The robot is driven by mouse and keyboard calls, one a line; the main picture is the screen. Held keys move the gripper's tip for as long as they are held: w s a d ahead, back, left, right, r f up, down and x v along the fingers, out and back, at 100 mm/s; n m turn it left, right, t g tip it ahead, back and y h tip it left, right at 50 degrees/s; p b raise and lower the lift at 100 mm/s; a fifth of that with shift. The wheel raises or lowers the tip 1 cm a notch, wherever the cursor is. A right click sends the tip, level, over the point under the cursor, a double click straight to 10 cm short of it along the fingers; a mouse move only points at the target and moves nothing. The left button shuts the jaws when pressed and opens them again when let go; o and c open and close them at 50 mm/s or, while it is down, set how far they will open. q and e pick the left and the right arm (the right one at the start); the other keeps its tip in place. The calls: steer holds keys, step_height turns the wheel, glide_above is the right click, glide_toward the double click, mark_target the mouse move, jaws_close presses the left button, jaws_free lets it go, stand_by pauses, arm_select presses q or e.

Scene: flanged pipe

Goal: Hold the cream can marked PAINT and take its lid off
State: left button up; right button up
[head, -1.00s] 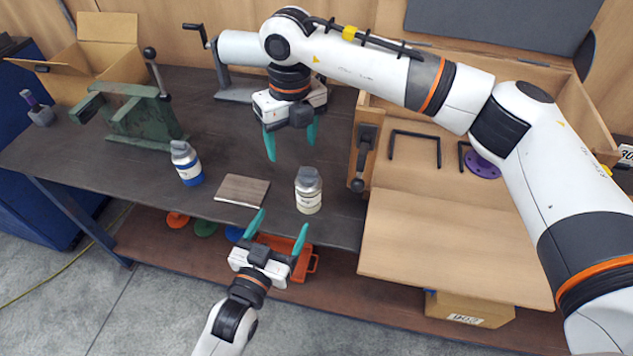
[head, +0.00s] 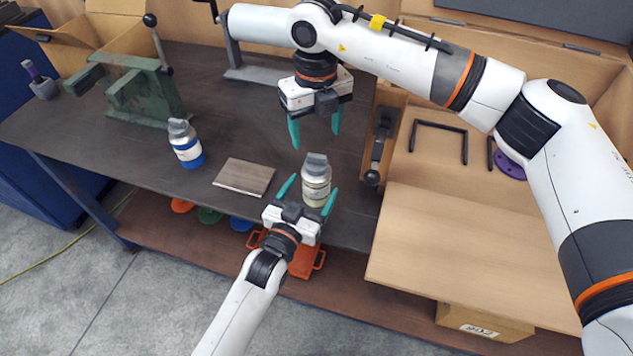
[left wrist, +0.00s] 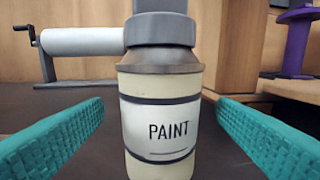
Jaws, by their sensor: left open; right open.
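The cream can marked PAINT (head: 315,187) stands upright near the front edge of the dark workbench. Its grey lid (head: 316,160) is on top. In the left wrist view the PAINT label on the can (left wrist: 168,130) faces the camera, and the grey lid (left wrist: 160,32) shows above it. My left gripper (head: 308,192) is open, with one teal finger on each side of the can; in the wrist view gaps show between fingers and can. My right gripper (head: 315,135) is open and empty, pointing down just above and behind the lid.
A second can with a blue band (head: 186,146) stands to the left. A flat wooden board (head: 244,177) lies between the cans. A green vise (head: 135,90) is farther back left. A wooden box (head: 440,220) with a black handle bounds the right side.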

mark_target(317, 156)
arm_select(q)
steer(key=x, duration=0.5)
arm_select(e)
steer(key=shift+w, duration=0.1)
arm_select(q)
steer(key=c, duration=1.4)
steer(key=shift+c, duration=0.4)
arm_select(e)
steer(key=shift+o, duration=0.5)
step_height(317, 156, up, 2)
steer(key=m, duration=0.4)
steer(key=shift+r+m, duration=0.25)
steer(key=shift+m, duration=0.05)
step_height(317, 156, down, 10)
steer(key=m, duration=0.3)
steer(key=shift+f, duration=0.15)
